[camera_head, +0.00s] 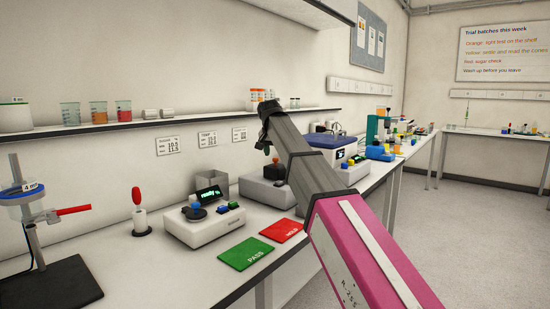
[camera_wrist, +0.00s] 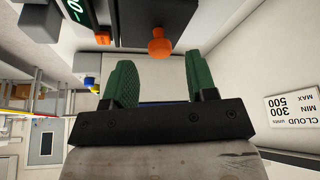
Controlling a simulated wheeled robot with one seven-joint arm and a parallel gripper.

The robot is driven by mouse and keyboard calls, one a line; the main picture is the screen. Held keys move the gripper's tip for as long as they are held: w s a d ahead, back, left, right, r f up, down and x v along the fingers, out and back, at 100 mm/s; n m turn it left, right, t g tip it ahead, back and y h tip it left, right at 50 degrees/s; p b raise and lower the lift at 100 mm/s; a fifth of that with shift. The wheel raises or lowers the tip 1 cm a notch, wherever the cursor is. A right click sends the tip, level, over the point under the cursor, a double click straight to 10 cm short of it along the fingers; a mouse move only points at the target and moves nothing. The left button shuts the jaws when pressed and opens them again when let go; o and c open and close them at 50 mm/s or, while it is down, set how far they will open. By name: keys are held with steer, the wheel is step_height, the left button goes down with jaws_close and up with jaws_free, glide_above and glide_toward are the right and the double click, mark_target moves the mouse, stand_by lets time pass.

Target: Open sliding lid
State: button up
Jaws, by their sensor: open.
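In the wrist view, an orange knob (camera_wrist: 160,44) stands out from a grey device (camera_wrist: 135,15). It may be the handle of the sliding lid, but I cannot make out the lid's edges. My gripper (camera_wrist: 158,78) is open, its two green fingers apart with nothing between them. The knob lies ahead of the gap between the fingers, apart from them. In the head view, a grey box (camera_head: 262,190) with a small orange-brown knob (camera_head: 276,161) stands on the bench, partly hidden by my arm. My gripper's dark end (camera_head: 265,138) is above this box; its fingertips are unclear there.
A white device with a lit display (camera_head: 205,225), a green PASS mat (camera_head: 246,254) and a red HOLD mat (camera_head: 281,230) are nearer on the bench. A shelf (camera_head: 190,121) with beakers runs along the wall. A blue-lidded box (camera_head: 332,140) stands behind my arm.

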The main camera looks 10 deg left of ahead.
steer(key=shift+x, duration=1.35)
steer(key=shift+c, duration=0.3)
jaws_close()
steer(key=w+a, duration=0.1)
steer(key=a, duration=0.1)
steer(key=w+a, duration=0.1)
steer(key=a, duration=0.1)
steer(key=w+a, duration=0.2)
steer(key=a, duration=0.1)
steer(key=shift+w+a, duration=0.1)
steer(key=shift+o, duration=0.3)
jaws_free()
steer(key=v, duration=1.1)
steer(key=shift+f, duration=0.1)
